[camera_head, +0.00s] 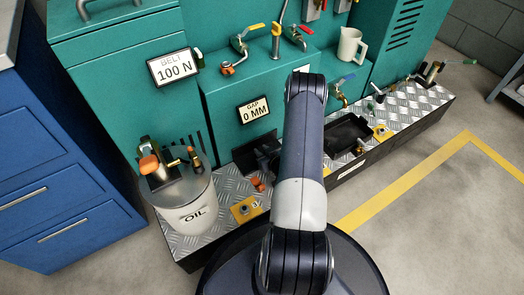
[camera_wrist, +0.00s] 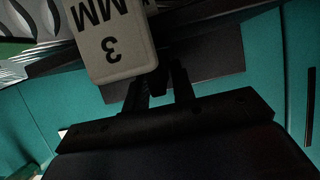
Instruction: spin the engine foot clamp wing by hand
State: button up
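The yellow plate (camera_head: 245,208) with a small metal fitting lies on the checker-plate ledge, right of the oil tank. I cannot tell which fitting is the engine foot clamp wing. I see nothing held.
A grey "3 MM" sign (camera_wrist: 110,40) is close to the fingers, upside down. The oil tank (camera_head: 190,205), orange knob (camera_head: 258,184) and black tray (camera_head: 350,132) sit on the ledge. Taps and a white jug (camera_head: 350,45) are behind. The floor at right is clear.

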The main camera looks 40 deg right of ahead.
jog(key=shift+o, duration=0.4)
jog(key=shift+a+f, duration=0.1)
jog(key=shift+a, duration=0.05)
jog(key=shift+s+r, duration=0.25)
jog(key=shift+s, duration=0.2)
jog(key=p+v, duration=0.3)
jog(key=v, duration=0.7)
jog(key=shift+f, duration=0.15)
jog(key=b+x, duration=0.3)
jog(key=x, duration=0.7)
jog(key=shift+w, duration=0.6)
jog(key=shift+s+n+y, duration=0.1)
jog(key=shift+n+y, duration=0.3)
jog(key=shift+y, duration=0.2)
